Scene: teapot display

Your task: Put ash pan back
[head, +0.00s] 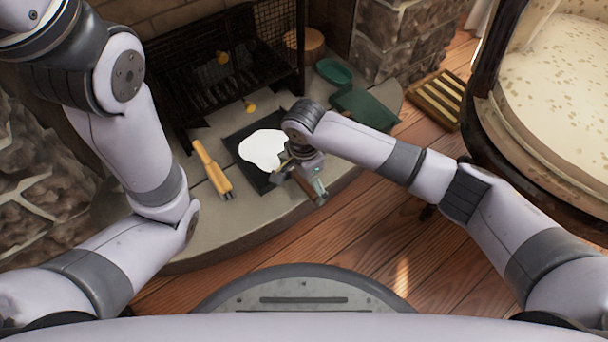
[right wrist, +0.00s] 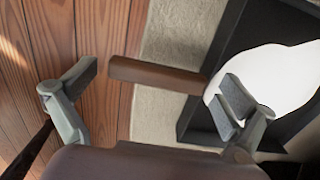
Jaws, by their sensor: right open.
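The ash pan (head: 240,136) is a black, shallow tray with a white patch of ash on it. It lies on the stone hearth in front of the black grate. It also shows in the right wrist view (right wrist: 222,62), with its brown handle (right wrist: 155,75) sticking out toward the floor side. My right gripper (head: 306,178) is over the pan's front right corner. In the right wrist view my right gripper (right wrist: 160,88) is open, its fingers apart, with the handle showing between them. Whether they touch it I cannot tell. My left gripper is out of view.
A yellow-handled tool (head: 212,170) lies left of the pan. The black fireplace grate (head: 215,70) with its mesh side stands behind. A green dustpan (head: 365,108), a slatted wooden rack (head: 436,98) and an armchair (head: 550,90) are to the right. The wood floor in front is clear.

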